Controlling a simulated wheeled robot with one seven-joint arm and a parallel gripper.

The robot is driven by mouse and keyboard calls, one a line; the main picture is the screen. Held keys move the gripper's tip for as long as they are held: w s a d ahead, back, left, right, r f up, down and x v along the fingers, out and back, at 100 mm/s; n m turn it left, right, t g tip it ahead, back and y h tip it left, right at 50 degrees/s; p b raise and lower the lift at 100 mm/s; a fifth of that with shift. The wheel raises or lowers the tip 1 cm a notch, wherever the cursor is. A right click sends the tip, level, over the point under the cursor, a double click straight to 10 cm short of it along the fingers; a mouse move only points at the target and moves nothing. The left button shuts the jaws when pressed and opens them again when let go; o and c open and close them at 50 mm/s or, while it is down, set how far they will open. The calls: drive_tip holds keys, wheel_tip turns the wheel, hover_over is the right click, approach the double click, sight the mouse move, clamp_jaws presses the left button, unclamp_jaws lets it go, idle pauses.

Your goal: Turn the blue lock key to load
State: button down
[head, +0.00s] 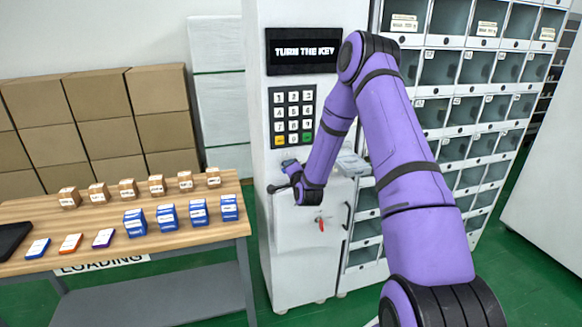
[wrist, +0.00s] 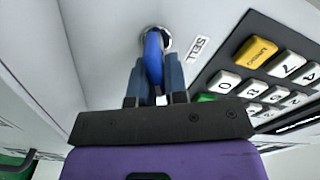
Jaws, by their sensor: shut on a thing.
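The blue key (wrist: 153,60) sits in a round silver lock (wrist: 160,33) on the white machine panel in the wrist view. My gripper (wrist: 157,75) is shut on the key, with one grey-blue finger on either side of it. A "SELL" label (wrist: 197,48) is right beside the lock. In the head view my gripper (head: 289,166) is against the front of the white vending machine (head: 262,120), below the keypad, and I cannot make out the key there. The machine's display (head: 304,51) reads "TURN THE KEY".
The keypad (head: 292,116) is just above my gripper. A red key (head: 321,225) is in the lower door (head: 300,250). A wooden table (head: 100,205) with small boxes stands at the left. White lockers (head: 465,75) stand at the right, behind my arm.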

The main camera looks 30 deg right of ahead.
drive_tip(key=m, duration=0.2)
drive_tip(key=f+m, duration=0.1)
drive_tip(key=m, duration=0.2)
drive_tip(key=shift+d, duration=0.1)
drive_tip(key=shift+m, duration=0.3)
idle(0.4)
drive_tip(key=c, duration=1.2)
unclamp_jaws()
drive_tip(key=v, duration=1.1)
drive_tip(key=shift+w+r, duration=0.1)
